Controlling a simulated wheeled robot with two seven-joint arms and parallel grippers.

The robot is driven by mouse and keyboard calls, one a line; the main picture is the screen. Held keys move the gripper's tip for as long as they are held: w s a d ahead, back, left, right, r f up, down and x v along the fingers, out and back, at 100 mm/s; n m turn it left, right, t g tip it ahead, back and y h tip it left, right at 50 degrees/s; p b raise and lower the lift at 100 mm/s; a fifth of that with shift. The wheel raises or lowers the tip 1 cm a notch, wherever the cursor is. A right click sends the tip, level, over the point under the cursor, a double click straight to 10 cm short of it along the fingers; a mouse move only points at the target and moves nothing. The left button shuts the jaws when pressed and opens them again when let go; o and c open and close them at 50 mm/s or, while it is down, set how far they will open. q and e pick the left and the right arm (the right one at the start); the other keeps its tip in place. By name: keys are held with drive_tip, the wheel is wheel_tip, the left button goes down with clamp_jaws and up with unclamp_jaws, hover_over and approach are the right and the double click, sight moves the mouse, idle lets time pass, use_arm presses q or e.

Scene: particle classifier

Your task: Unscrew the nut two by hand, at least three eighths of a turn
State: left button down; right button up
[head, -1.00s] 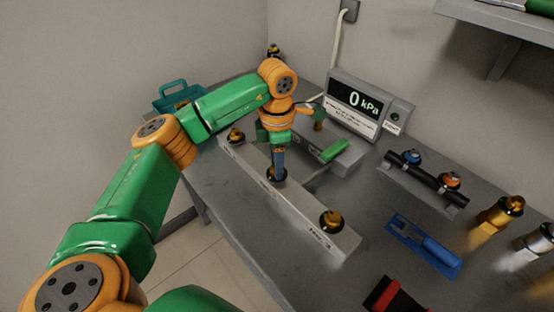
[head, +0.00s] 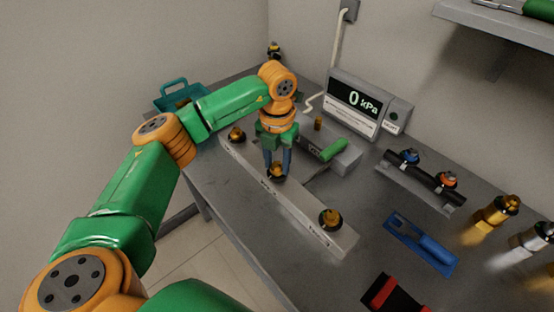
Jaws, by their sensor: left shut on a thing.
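A long pale grey bar (head: 303,208) lies along the near left part of the bench. It carries three brassy nuts on dark round bases: a far one (head: 236,134), a middle one (head: 277,170) and a near one (head: 330,217). I take the middle nut as nut two; its label is too small to read. My left gripper (head: 277,174) points straight down over the middle nut and is shut on it, one finger on each side. The fingers partly hide the nut, so its turn angle cannot be told. My right gripper is out of view.
A gauge box (head: 366,104) reading 0 kPa stands behind. A grey block with a green handle (head: 333,150) sits close behind the bar. A black pipe with blue and orange knobs (head: 425,177), a blue tool (head: 422,245) and brass and silver fittings lie right. A teal basket (head: 172,97) is far left.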

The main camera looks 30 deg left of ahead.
sight(277, 164)
use_arm(q)
drive_tip(key=shift+f+n, duration=0.1)
drive_tip(key=shift+n, duration=1.6)
drive_tip(key=shift+c, duration=2.2)
unclamp_jaws()
wheel_tip(277, 164, up, 7)
drive_tip(key=shift+r, duration=0.1)
